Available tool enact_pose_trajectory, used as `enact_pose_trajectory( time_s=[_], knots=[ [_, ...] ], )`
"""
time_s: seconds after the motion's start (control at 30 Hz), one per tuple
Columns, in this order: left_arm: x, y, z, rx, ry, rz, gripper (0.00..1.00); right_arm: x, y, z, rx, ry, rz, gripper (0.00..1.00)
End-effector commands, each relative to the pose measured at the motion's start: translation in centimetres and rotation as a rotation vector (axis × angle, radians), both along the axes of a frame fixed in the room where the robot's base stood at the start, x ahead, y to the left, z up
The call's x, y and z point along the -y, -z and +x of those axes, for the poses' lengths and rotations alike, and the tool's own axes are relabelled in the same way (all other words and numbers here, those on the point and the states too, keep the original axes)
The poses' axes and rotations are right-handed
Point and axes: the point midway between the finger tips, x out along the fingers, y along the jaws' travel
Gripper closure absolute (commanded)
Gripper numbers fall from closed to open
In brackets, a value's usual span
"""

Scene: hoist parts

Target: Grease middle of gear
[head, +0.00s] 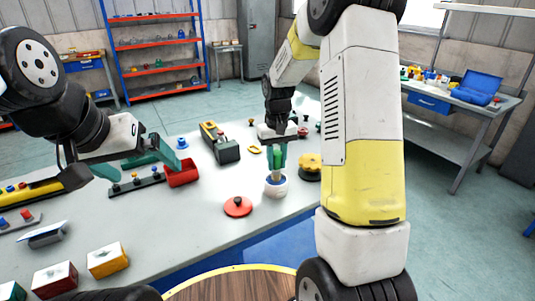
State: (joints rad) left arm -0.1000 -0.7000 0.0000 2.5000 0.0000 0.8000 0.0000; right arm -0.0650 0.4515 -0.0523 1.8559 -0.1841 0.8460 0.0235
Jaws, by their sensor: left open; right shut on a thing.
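A yellow toothed wheel (309,160), likely the gear, lies on the table just right of the pot, on a dark part. My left gripper (150,160) is open and empty, with its teal fingers near the red bin (183,174).
A red disc (238,206) lies left of the pot. The table's middle front (170,225) is clear.

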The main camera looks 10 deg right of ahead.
Motion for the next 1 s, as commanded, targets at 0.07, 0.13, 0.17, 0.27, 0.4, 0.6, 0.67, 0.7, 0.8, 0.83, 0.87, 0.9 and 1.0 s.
enact_pose_trajectory(
  time_s=[0.07, 0.13, 0.17, 0.27, 0.4, 0.6, 0.67, 0.7, 0.8, 0.83, 0.87, 0.9, 1.0],
  knots=[
    [0.0, 0.0, 0.0, 0.0, 0.0, 0.0, 0.0, -0.01, -0.01, 0.0, 0.0, 0.0, 0.0, 1.0],
    [0.0, 0.0, 0.0, 0.0, 0.0, 0.0, 0.0, -0.01, -0.01, 0.0, 0.0, 0.0, 0.0, 1.0],
    [0.0, 0.0, 0.0, 0.0, 0.0, 0.0, 0.0, -0.01, -0.01, 0.0, 0.0, 0.0, 0.0, 1.0],
    [0.0, 0.0, 0.0, 0.0, 0.0, 0.0, 0.0, -0.01, 0.01, 0.0, 0.0, 0.0, 0.0, 1.0],
    [0.0, 0.0, 0.0, 0.0, 0.0, 0.0, 0.0, -0.01, 0.14, 0.0, 0.0, 0.0, 0.0, 1.0],
    [0.0, 0.0, 0.0, 0.0, 0.0, 0.0, 0.0, 0.0, 0.38, 0.0, -0.001, 0.0, 0.0, 1.0],
    [0.0, 0.0, 0.0, 0.0, 0.0, 0.0, 0.0, 0.0, 0.46, -0.01, -0.001, 0.0, 0.0, 1.0],
    [0.0, 0.0, 0.0, 0.0, 0.0, 0.0, 0.0, 0.0, 0.51, -0.01, -0.001, 0.0, 0.0, 1.0],
    [0.0, 0.0, 0.0, 0.0, 0.0, 0.0, 0.0, 0.0, 0.64, -0.01, -0.001, 0.0, 0.0, 1.0],
    [0.0, 0.0, 0.0, 0.0, 0.0, 0.0, 0.0, 0.0, 0.67, -0.01, -0.001, 0.0, 0.0, 1.0],
    [0.0, 0.0, 0.0, 0.0, 0.0, 0.0, 0.0, 0.0, 0.71, -0.02, -0.001, 0.0, 0.0, 1.0],
    [0.0, 0.0, 0.0, 0.0, 0.0, 0.0, 0.0, 0.0, 0.76, -0.01, -0.001, 0.0, 0.0, 1.0],
    [0.0, 0.0, 0.0, 0.0, 0.0, 0.0, 0.0, 0.0, 0.89, -0.01, -0.001, 0.0, 0.0, 1.0]
  ],
)
